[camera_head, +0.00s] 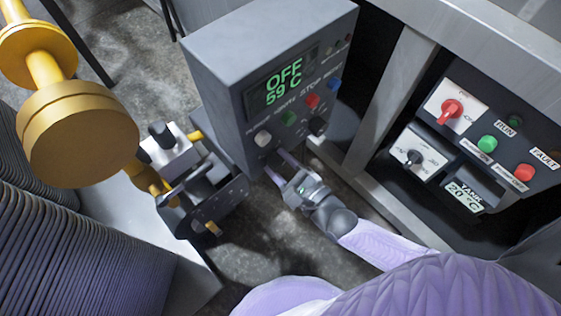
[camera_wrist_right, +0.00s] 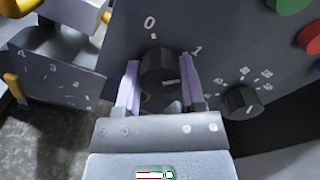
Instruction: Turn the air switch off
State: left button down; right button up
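A grey control box (camera_head: 230,75) stands in the middle of the head view. Its green display reads OFF and 59 C. In the right wrist view, a black rotary knob (camera_wrist_right: 160,75) sits on the box face between marks 0 and 1. A short pale line on it lies toward its right side. My right gripper (camera_head: 281,168) is at the lower part of the box face; its fingers (camera_wrist_right: 160,92) close on both sides of this knob and appear to touch it. The fingers hide the knob in the head view. No readable label names it the air switch. My left gripper is not in view.
A second black knob (camera_wrist_right: 241,102) with a scale sits close to the right finger. Coloured buttons, such as the red one (camera_head: 312,100), are above. A yellow pipe fitting (camera_head: 78,135) and a black lever plate (camera_head: 232,195) stand left. Another panel (camera_head: 523,150) is right.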

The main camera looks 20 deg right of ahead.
grip_shut()
